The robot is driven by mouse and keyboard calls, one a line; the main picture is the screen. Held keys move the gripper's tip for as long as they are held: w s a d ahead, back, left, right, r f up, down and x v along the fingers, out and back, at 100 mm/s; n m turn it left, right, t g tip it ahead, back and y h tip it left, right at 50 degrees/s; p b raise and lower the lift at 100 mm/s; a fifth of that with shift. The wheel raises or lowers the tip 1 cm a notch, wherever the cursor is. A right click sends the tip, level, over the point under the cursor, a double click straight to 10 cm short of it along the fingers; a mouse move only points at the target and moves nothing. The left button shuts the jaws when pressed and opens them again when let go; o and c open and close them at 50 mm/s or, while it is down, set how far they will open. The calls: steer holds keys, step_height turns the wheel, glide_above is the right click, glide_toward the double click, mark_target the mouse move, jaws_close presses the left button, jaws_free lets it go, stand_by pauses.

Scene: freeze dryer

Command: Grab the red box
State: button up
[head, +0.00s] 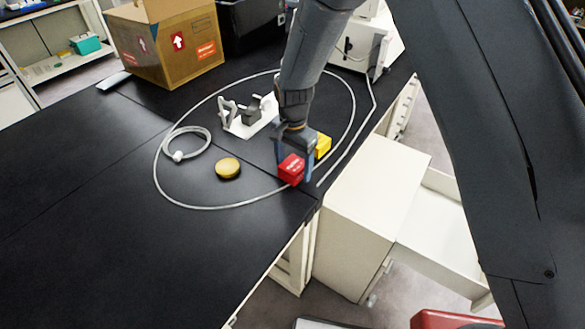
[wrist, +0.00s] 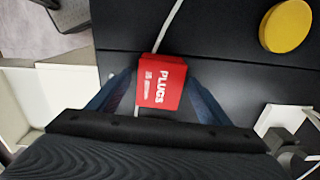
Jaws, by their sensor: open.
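The small red box (head: 291,169) sits on the black bench top near its right front edge. In the wrist view the red box (wrist: 160,82) shows white lettering reading "PLUGS" and lies between the two blue fingers. My gripper (head: 293,170) points down over the box, with its fingers open on either side of it. In the wrist view my gripper (wrist: 158,92) has the box between its fingers, and I cannot tell whether either finger touches it.
A yellow box (head: 322,146) stands just behind the red one. A cardboard box (head: 165,45) is at the back. The bench's left side is clear.

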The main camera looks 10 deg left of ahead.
steer(key=c, duration=1.2)
steer(key=shift+r, duration=0.1)
